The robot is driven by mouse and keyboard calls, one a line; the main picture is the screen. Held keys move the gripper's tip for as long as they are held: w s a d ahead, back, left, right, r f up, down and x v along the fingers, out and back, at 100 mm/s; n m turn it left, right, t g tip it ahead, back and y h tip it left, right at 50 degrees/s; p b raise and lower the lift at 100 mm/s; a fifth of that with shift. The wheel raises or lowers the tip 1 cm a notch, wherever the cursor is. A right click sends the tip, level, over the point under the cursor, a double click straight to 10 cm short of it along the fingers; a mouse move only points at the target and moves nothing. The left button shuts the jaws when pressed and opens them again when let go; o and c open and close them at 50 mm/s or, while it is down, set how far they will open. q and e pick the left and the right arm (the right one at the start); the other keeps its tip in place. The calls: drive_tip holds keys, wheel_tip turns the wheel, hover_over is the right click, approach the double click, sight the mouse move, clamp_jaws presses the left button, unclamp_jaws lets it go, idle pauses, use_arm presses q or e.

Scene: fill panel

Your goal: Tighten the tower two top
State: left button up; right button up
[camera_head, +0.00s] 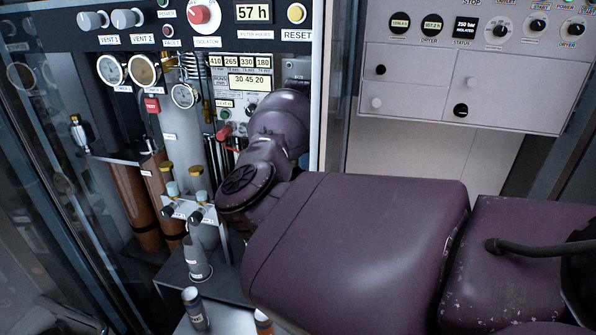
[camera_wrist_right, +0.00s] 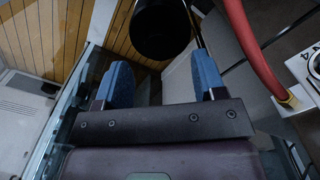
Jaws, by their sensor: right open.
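Two brown upright cylinders, the left one (camera_head: 128,195) and the right one (camera_head: 156,190), stand in the panel at left in the head view. Which part is the tower two top, I cannot tell. My right arm reaches across from the right, with its hand against the panel's middle. In the head view its fingers are hidden behind the hand. In the right wrist view my right gripper (camera_wrist_right: 163,78) is open, with blue fingers apart and nothing between them. A dark round-ended cylinder (camera_wrist_right: 161,30) lies beyond the fingertips. My left gripper is not in view.
A red hose (camera_wrist_right: 252,45) runs close to the right finger in the wrist view. Gauges (camera_head: 111,69), knobs and a display block (camera_head: 240,75) surround the hand. Small canisters (camera_head: 194,308) stand below. A white cabinet (camera_head: 460,85) is at right.

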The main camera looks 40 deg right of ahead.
drive_tip(key=shift+f+b, duration=0.35)
drive_tip(key=shift+f, duration=1.85)
drive_tip(key=c, duration=0.9)
drive_tip(key=shift+c, duration=0.2)
